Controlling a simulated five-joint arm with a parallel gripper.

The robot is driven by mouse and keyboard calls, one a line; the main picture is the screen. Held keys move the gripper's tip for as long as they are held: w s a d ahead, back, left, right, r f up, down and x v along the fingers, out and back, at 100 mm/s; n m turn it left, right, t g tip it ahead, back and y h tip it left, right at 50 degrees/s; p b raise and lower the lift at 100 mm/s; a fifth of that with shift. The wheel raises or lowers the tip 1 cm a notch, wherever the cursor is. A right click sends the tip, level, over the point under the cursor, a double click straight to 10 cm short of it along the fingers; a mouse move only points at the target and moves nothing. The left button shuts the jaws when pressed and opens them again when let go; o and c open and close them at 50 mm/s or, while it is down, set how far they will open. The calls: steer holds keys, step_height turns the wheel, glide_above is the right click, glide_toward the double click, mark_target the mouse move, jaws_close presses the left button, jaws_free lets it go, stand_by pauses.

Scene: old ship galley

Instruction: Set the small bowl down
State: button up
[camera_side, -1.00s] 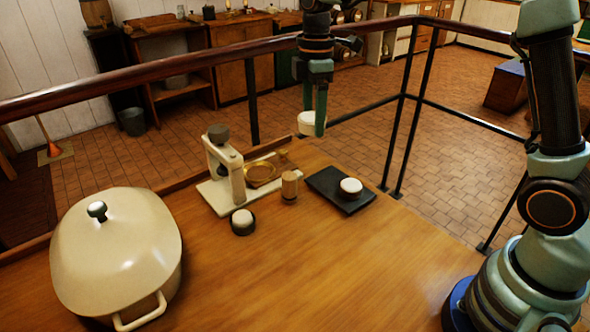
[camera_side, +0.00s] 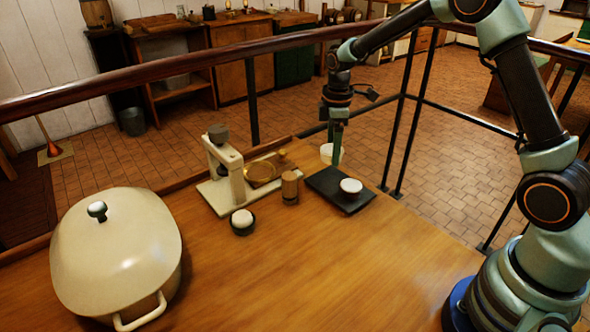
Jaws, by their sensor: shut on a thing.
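My gripper (camera_side: 335,143) points downward near the back edge of the table. It is shut on a small white bowl (camera_side: 327,155), which is partly covered by the fingers. The bowl appears just behind the dark slab, low near the table's back edge. I cannot tell whether it touches anything below.
A dark slab (camera_side: 329,196) carries a round white piece (camera_side: 351,186). A large lidded pot (camera_side: 120,255) fills the left. The front table is clear.

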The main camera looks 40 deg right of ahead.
mark_target(330, 179)
steer(key=shift+f, duration=3.15)
steer(key=o, duration=1.4)
steer(key=shift+f, duration=0.15)
